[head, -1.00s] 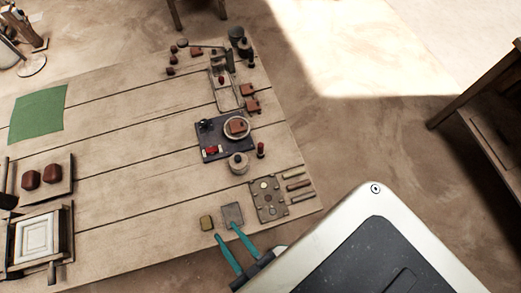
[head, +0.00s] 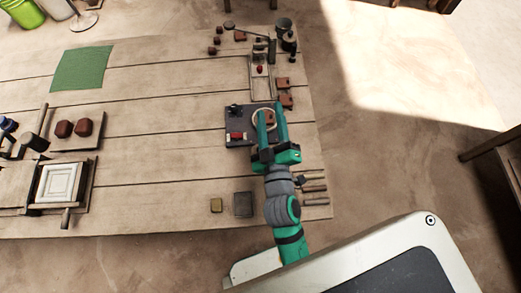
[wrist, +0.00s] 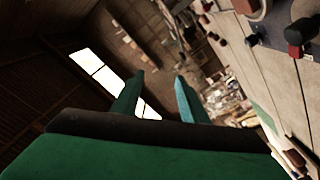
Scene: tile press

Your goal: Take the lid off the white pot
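A pale round dish (head: 256,114) with a brown piece is partly covered by the fingers.
A red block (head: 237,136) lies on the mat. Behind are a pale frame (head: 261,86), brown blocks (head: 286,101) and a dark cup (head: 284,24). The table's middle is clear.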

